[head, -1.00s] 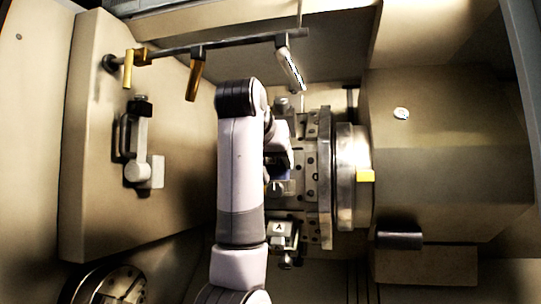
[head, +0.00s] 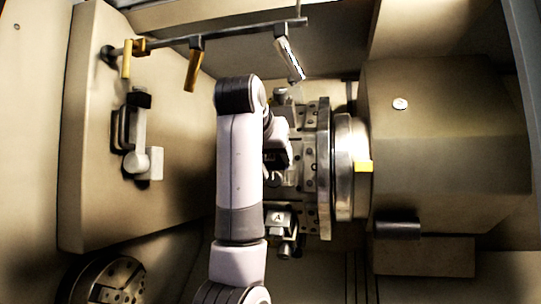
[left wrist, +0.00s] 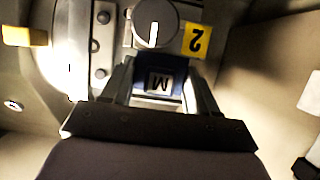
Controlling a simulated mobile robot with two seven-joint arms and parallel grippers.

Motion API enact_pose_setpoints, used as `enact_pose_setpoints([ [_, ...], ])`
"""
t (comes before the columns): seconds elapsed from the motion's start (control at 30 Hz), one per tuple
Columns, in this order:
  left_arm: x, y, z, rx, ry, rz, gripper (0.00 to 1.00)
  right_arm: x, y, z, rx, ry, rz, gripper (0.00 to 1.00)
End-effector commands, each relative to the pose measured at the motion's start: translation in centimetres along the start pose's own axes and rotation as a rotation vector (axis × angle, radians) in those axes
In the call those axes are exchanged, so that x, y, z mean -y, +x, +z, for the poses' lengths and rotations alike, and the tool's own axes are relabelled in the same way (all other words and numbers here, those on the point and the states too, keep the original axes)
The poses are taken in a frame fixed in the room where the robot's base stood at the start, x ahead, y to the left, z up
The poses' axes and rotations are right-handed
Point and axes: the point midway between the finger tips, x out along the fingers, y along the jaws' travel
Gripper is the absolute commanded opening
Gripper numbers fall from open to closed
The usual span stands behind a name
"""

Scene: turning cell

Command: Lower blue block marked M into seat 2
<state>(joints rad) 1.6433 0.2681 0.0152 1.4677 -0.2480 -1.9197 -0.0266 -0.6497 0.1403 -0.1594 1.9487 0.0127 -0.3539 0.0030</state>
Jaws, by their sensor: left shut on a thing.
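The blue block marked M (left wrist: 160,80) sits between the two fingers of my left gripper (left wrist: 162,92), which is shut on it. Its M face shows in the left wrist view. A yellow label with a 2 (left wrist: 196,40) is just beyond the block, up and to the right, beside a round grey knob (left wrist: 155,22). The seat opening itself is hidden, so I cannot tell whether the block touches it. In the head view my left gripper (head: 276,159) is at the metal fixture (head: 311,165), partly behind my arm. My right gripper is not in view.
A block marked A (head: 278,218) sits lower on the fixture. A round flange (head: 343,170) and a large housing (head: 440,150) stand to the right. A rail with hanging handles (head: 210,37) crosses above. A door with a handle (head: 138,135) is at left.

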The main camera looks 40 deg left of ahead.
Motion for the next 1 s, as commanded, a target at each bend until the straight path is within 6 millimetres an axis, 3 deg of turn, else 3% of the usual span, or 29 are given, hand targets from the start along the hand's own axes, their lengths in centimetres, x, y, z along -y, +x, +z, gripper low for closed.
enact_pose_setpoints([
  [0.4,0.0,0.1,0.4,0.000,0.000,0.000,0.03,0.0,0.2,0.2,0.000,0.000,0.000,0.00],
  [0.43,0.0,0.1,0.4,0.000,0.000,0.000,0.62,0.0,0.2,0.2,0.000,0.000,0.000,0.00],
  [0.5,-0.1,0.1,0.4,0.000,0.000,0.000,0.85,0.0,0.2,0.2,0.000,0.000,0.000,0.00],
  [0.53,0.0,0.1,0.4,0.000,0.000,0.000,0.89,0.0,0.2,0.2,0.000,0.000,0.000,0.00],
  [0.83,-0.1,0.0,0.4,0.001,0.000,0.000,0.89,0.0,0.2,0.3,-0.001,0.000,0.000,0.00],
  [1.0,-0.1,-1.8,0.4,-0.004,0.000,0.002,0.89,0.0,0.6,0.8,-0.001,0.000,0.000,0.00],
])
